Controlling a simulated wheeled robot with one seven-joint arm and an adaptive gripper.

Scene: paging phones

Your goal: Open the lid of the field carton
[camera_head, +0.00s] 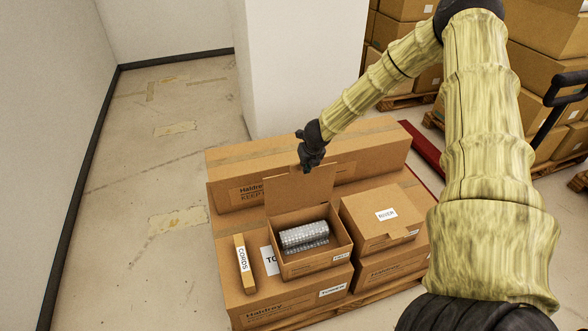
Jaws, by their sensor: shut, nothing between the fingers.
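An open brown carton (309,264) sits on top of the stacked boxes in the middle; the small label on its front is hard to read, but it appears to be the field carton. Its lid (297,189) stands raised upright at the back edge. Silvery wrapped rolls (304,235) lie inside. My gripper (309,164) is dark, shut and empty, at the top edge of the raised lid; I cannot tell whether it touches it.
A closed carton labelled RIVER (382,218) stands to the right. A narrow CORDS box (245,264) lies to the left. A long carton (232,192) lies behind. A white pillar (300,65) rises behind that. The floor (140,240) at left is clear.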

